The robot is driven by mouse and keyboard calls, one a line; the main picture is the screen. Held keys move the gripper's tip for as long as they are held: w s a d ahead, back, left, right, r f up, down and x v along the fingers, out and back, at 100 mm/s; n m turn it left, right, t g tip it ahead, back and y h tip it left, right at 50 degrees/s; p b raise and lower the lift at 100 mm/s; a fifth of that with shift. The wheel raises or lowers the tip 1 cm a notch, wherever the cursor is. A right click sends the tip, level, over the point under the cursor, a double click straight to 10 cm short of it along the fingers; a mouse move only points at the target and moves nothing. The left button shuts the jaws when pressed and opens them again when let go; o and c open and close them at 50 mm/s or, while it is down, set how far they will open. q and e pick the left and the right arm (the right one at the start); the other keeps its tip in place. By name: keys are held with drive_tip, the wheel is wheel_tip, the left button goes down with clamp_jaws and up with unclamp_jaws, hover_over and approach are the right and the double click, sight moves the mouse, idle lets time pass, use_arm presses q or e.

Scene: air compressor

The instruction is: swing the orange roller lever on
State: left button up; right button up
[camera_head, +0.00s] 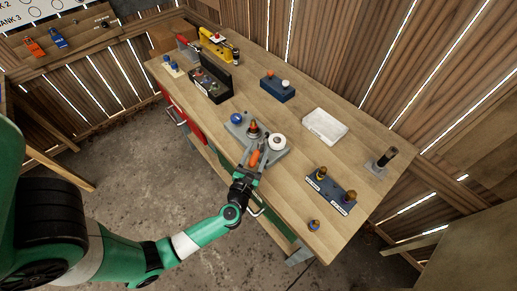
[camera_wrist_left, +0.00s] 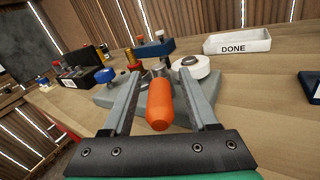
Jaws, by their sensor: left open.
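The orange roller lever (camera_head: 254,158) sits on a grey base plate (camera_head: 283,158) on the workbench. In the left wrist view the orange roller (camera_wrist_left: 160,103) lies between the two fingers of my left gripper (camera_wrist_left: 158,100), with a gap on each side. My left gripper (camera_head: 257,162) is open around the roller in the head view. A white round roller (camera_head: 277,142) and a blue knob (camera_head: 236,118) are on the same base. The lever's pivot is partly hidden. My right gripper is not in view.
A white tray marked DONE (camera_head: 325,126) stands right of the base on the wooden bench (camera_head: 225,150). A blue block (camera_head: 277,88), a black box (camera_head: 210,84) and a dark plate with brass fittings (camera_head: 331,192) stand around it.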

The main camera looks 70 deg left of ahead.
use_arm(q)
drive_tip(key=shift+w+a, duration=0.45)
drive_tip(key=shift+a, duration=0.1)
drive_tip(key=shift+c, duration=0.2)
clamp_jaws()
idle(0.9)
